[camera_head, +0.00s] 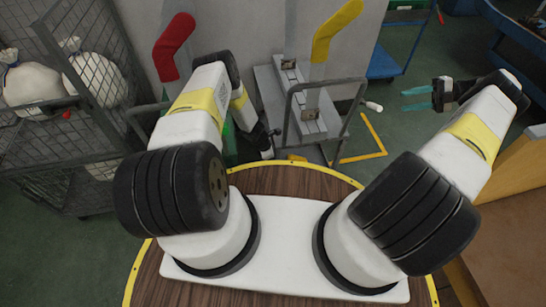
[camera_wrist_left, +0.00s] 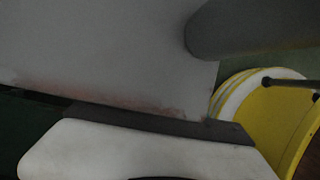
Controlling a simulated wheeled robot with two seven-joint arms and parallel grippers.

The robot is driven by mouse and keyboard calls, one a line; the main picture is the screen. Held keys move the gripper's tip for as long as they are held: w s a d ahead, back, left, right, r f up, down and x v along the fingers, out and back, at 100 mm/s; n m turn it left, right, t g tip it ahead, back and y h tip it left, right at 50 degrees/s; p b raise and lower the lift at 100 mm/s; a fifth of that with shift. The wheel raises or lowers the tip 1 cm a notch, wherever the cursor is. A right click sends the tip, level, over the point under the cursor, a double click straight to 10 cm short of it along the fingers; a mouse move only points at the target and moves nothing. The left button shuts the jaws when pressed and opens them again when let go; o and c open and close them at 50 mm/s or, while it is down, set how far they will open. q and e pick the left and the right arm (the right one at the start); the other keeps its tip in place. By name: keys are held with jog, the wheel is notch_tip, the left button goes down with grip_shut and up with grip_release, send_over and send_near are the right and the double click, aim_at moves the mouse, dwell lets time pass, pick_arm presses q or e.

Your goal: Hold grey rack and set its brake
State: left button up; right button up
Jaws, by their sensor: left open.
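The grey rack (camera_head: 343,113) is a wheeled cart with a tubular frame, ahead of me in the head view. It carries a post with a yellow sock (camera_head: 335,30). A small yellow piece (camera_head: 297,158) shows low at its near side; I cannot tell whether it is the brake. My left gripper (camera_head: 268,142) is low at the rack's left side, its fingers hidden; I cannot tell whether it touches the frame. My right gripper (camera_head: 415,99) has teal fingers, is open and empty, and is to the right of the rack, apart from it.
A red sock (camera_head: 173,45) stands on another cart at the left. A mesh cage (camera_head: 88,60) holds white sacks (camera_head: 97,77). A blue trolley (camera_head: 383,63) is behind at the right. Yellow floor tape (camera_head: 373,134) marks the green floor. A grey surface (camera_wrist_left: 90,60) fills much of the left wrist view.

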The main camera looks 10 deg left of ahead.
pick_arm(q)
jog(key=shift+f, duration=0.15)
jog(key=shift+c, duration=0.5)
grip_shut()
dwell(0.9)
